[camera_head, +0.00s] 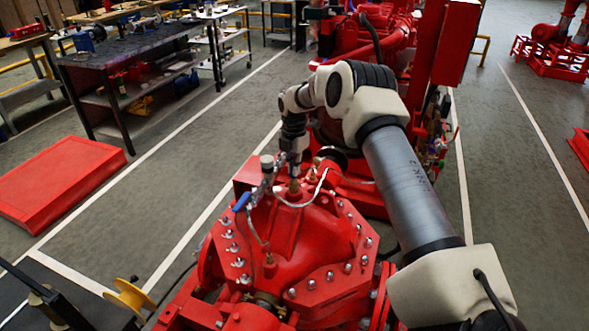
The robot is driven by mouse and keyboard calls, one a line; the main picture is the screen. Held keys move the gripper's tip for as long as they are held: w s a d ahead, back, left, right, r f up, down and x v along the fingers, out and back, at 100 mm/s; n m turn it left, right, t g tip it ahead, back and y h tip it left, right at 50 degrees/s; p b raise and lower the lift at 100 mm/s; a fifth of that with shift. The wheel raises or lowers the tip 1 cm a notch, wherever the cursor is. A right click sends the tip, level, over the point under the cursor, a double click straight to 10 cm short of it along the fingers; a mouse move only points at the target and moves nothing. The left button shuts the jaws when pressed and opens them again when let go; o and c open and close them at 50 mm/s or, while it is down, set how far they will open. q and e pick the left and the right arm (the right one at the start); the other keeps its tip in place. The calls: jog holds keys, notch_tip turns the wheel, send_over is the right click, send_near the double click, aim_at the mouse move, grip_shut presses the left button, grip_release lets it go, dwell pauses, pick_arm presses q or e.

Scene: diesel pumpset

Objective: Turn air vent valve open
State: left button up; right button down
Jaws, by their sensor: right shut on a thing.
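The red pump casing (300,235) stands in front of me, with bolts around its flange. On its top are small metal fittings and pipes. A small valve with a blue lever handle (242,201) sits at the left of these fittings, apart from my gripper. My right gripper (294,174) points down over the top of the casing. It is shut around a small brass fitting (294,186) there. The fingers and arm partly hide the fitting, and I cannot tell whether it is the air vent valve. My left gripper is not in view.
A thin silver pipe (316,192) curves close beside the right gripper. More red machinery (385,42) stands behind. A dark workbench (130,50) and a red floor platform (60,180) are at the left. The grey floor between is clear. A yellow round part (130,297) is at lower left.

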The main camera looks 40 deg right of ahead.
jog(key=shift+s+a+f+n, duration=0.1)
jog(key=shift+n, duration=0.85)
jog(key=shift+s+f+n, duration=0.1)
jog(key=shift+n, duration=0.85)
jog(key=c, duration=1.3)
grip_release()
jog(key=shift+w, duration=0.1)
jog(key=shift+r, duration=0.1)
jog(key=shift+w, duration=0.1)
jog(key=shift+r, duration=0.15)
notch_tip(320, 180, up, 12)
jog(key=shift+f, duration=0.2)
